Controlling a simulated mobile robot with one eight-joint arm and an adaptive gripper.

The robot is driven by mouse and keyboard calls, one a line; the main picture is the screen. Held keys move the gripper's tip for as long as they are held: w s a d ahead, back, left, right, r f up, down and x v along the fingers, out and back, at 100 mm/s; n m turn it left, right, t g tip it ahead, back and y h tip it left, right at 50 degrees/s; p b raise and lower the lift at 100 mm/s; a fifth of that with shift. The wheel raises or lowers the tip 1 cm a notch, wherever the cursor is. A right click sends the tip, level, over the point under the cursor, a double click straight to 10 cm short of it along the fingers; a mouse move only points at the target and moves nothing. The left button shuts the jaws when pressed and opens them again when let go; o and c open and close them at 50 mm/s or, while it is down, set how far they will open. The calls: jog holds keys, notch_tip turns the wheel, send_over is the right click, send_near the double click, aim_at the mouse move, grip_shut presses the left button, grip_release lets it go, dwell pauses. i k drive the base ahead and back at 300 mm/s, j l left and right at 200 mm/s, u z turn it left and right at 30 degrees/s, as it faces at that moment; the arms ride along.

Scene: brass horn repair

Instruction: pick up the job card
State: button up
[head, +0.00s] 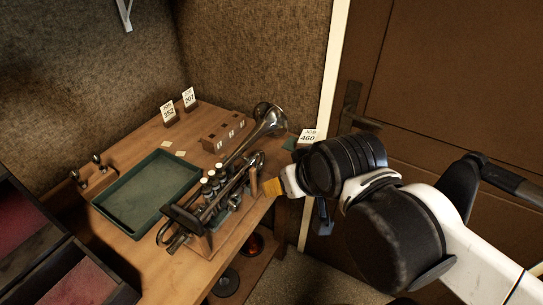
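Three white job cards are in view. Card 352 (168,110) and card 207 (189,97) stand upright at the back left of the wooden bench (130,155). Card 460 (309,136) is at the right, just above and behind my gripper in the picture; its lower part is hidden, and I cannot tell what supports it. My gripper (285,183) is beside the bench's right edge, mostly hidden behind my own wrist. A small yellow piece (272,186) shows at its tip. I cannot tell whether the fingers are open or shut.
A brass horn (268,120) and a valve assembly (212,185) fill the bench's right half. A green tray (150,236) lies left of them. A wooden block with slots (222,132) stands behind. Red-lined drawers (75,285) are at lower left; a brown door (440,60) is at right.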

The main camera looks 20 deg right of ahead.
aim_at(307, 137)
jog(key=k+j, duration=0.1)
jog(key=j, duration=0.3)
jog(key=k+j, duration=0.15)
jog(key=j, duration=0.25)
jog(key=k+j, duration=0.1)
jog(key=j, duration=0.3)
jog(key=k+j+z, duration=0.1)
jog(key=j, duration=0.35)
